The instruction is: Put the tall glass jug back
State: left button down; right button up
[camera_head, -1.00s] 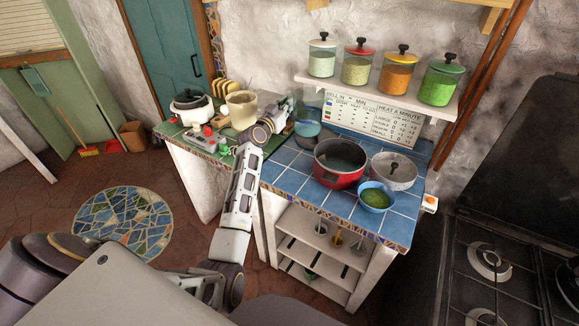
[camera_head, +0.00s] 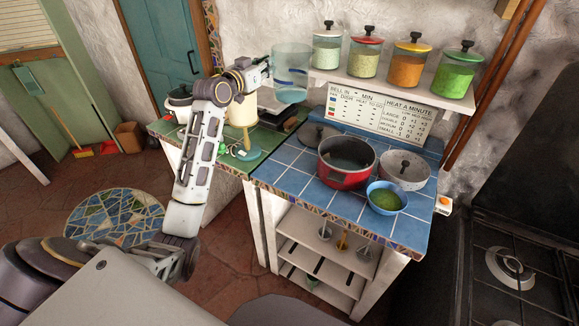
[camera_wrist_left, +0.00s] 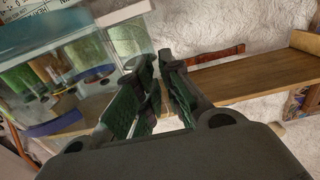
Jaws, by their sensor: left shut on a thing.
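The tall glass jug (camera_head: 291,66) is clear with a bluish base. It is held up in the air beside the left end of the jar shelf, above the counter. My left gripper (camera_head: 266,67) is shut on the jug from its left side. In the left wrist view the jug (camera_wrist_left: 75,70) fills the left, with coloured jars seen through it, and my gripper fingers (camera_wrist_left: 165,95) are close together. The exact grip point on the jug is hard to make out. My right gripper is not in view.
The white shelf (camera_head: 395,92) carries several lidded jars, the nearest to the jug being white (camera_head: 326,44). Below, the blue-tiled counter (camera_head: 285,178) holds a red pot (camera_head: 346,172), a grey lidded pot (camera_head: 404,181) and a blue bowl (camera_head: 386,207). A wooden shelf (camera_wrist_left: 255,80) shows in the wrist view.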

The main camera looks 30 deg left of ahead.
pick_arm(q)
jog(key=shift+s+r, duration=0.15)
jog(key=shift+r, duration=0.15)
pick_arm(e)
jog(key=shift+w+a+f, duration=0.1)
pick_arm(q)
notch_tip(320, 180, down, 24)
jog(key=shift+b, duration=0.4)
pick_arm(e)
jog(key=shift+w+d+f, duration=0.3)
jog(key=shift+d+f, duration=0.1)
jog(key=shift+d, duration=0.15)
pick_arm(q)
jog(key=shift+r, duration=0.1)
